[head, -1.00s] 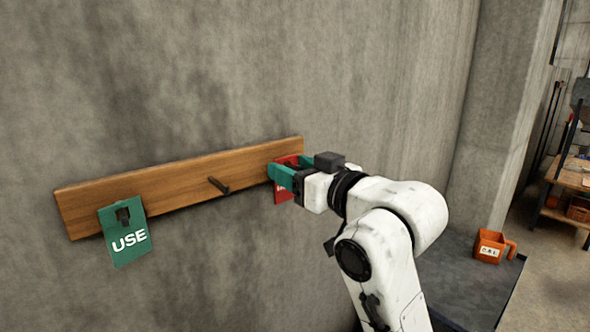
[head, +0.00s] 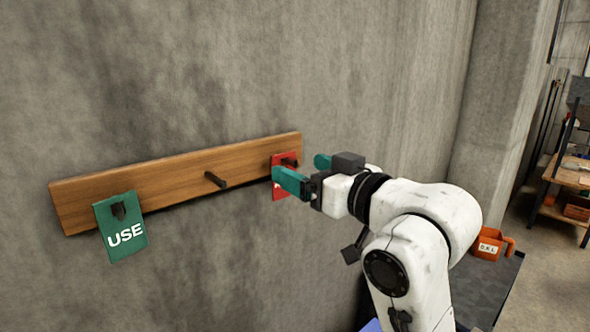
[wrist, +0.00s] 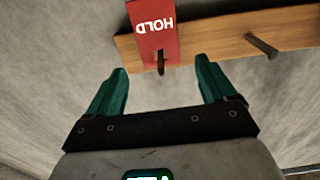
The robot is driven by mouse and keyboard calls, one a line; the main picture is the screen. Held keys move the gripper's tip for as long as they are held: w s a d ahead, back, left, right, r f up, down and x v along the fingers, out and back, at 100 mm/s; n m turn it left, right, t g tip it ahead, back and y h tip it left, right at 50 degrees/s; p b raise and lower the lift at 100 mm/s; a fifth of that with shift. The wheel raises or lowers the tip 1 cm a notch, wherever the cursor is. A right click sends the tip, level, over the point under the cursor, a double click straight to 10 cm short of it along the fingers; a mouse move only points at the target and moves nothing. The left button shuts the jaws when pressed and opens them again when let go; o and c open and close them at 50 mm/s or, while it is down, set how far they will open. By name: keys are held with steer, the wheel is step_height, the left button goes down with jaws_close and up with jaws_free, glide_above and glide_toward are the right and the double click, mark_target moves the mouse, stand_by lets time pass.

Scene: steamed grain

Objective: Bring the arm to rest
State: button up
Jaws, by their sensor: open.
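My gripper (head: 304,172) is at the right end of a wooden peg board on the wall, its teal fingers spread and empty. In the wrist view my gripper (wrist: 160,85) shows a clear gap between the fingers. A red tag (head: 280,188) hangs on the right peg, partly hidden behind a finger. In the wrist view the red tag (wrist: 152,30) reads HOLD, upside down, and lies beyond the fingertips, apart from them.
The wooden board (head: 170,178) has a bare middle peg (head: 215,180). A green USE tag (head: 121,228) hangs on its left peg. An orange mug (head: 488,245) stands on a dark tabletop (head: 480,290) at right. A shelf (head: 570,180) stands farther back.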

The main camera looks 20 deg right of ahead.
steer(key=b+v, duration=0.1)
steer(key=v, duration=0.6)
steer(key=s+d+f+m+g+h, duration=0.1)
steer(key=s+f+g, duration=0.15)
steer(key=f, duration=0.85)
steer(key=s+f+m+g+h, duration=0.1)
steer(key=s+f+m+g, duration=0.15)
steer(key=f, duration=0.75)
steer(key=s+d+f+g+h, duration=0.1)
steer(key=s+f+g, duration=0.15)
steer(key=f, duration=0.85)
steer(key=s+d+f+g+h, duration=0.1)
steer(key=s+f+g, duration=0.2)
steer(key=s+f, duration=0.3)
steer(key=s+d+f+g+h, duration=0.1)
steer(key=s+f+g, duration=0.1)
steer(key=s+f, duration=0.4)
steer(key=s+f+g, duration=0.3)
steer(key=s+f, duration=0.3)
steer(key=s, duration=0.4)
steer(key=shift+d+f+m+g+h, duration=0.25)
steer(key=shift+d+m+g+h, duration=0.1)
steer(key=shift+d+h, duration=0.05)
steer(key=shift+w, duration=0.1)
